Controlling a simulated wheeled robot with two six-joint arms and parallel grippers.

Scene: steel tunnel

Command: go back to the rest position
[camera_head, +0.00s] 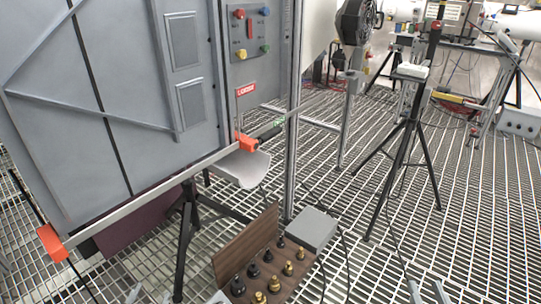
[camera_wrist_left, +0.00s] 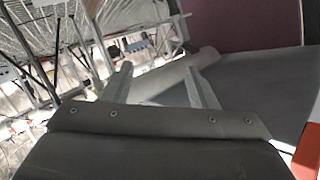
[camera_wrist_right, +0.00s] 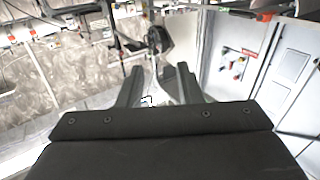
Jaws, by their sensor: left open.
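My left gripper (camera_head: 150,295) shows only its fingertips at the bottom edge of the head view, left of the middle. In the left wrist view its two fingers (camera_wrist_left: 160,85) stand apart with nothing between them. My right gripper (camera_head: 427,292) also shows only its fingertips at the bottom edge of the head view, right of the middle. In the right wrist view its two fingers (camera_wrist_right: 160,84) stand apart, open, and I see nothing held between them. Most of both arms is out of the head view.
A brown wooden rack (camera_head: 243,245) with several black and gold pieces stands at the bottom centre, between my grippers. A grey box (camera_head: 312,229) is behind it. A grey cabinet (camera_head: 120,90) fills the left. A black tripod (camera_head: 405,140) stands right. Grating floor is open at right.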

